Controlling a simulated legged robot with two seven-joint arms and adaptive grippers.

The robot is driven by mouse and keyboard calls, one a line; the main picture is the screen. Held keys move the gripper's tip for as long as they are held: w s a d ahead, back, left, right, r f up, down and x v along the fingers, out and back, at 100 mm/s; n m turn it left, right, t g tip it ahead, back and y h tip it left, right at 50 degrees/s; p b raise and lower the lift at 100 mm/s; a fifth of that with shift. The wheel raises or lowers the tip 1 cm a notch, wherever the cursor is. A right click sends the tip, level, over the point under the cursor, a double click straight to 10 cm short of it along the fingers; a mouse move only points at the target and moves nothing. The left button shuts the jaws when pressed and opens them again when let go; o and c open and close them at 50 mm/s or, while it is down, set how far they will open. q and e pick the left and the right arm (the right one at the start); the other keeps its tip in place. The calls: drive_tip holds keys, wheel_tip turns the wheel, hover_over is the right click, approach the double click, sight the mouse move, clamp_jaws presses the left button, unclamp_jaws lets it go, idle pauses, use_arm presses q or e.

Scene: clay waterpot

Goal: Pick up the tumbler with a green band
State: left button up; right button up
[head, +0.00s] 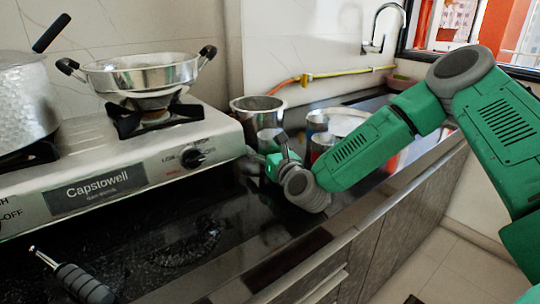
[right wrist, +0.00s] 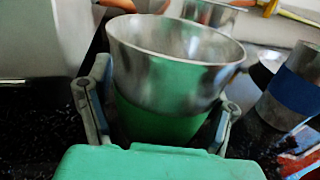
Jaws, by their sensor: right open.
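The steel tumbler with a green band (right wrist: 172,75) stands upright and open-topped in the right wrist view, its green band around the lower part. My right gripper (right wrist: 166,90) is open, with one finger on each side of this tumbler. Whether the fingers touch it is not clear. In the head view, my right gripper (head: 272,152) reaches in from the right to the counter beside the stove. A steel tumbler (head: 268,136) shows there, partly hidden by the gripper. My left gripper is not in view.
A blue-banded tumbler (right wrist: 292,92) stands close on the right. The gas stove (head: 120,165) is at left, bearing a two-handled pan (head: 140,72). A grey-handled tool (head: 78,280) lies on the black counter's front left.

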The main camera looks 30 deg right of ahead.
drive_tip(key=shift+d, duration=0.15)
drive_tip(key=c, duration=1.3)
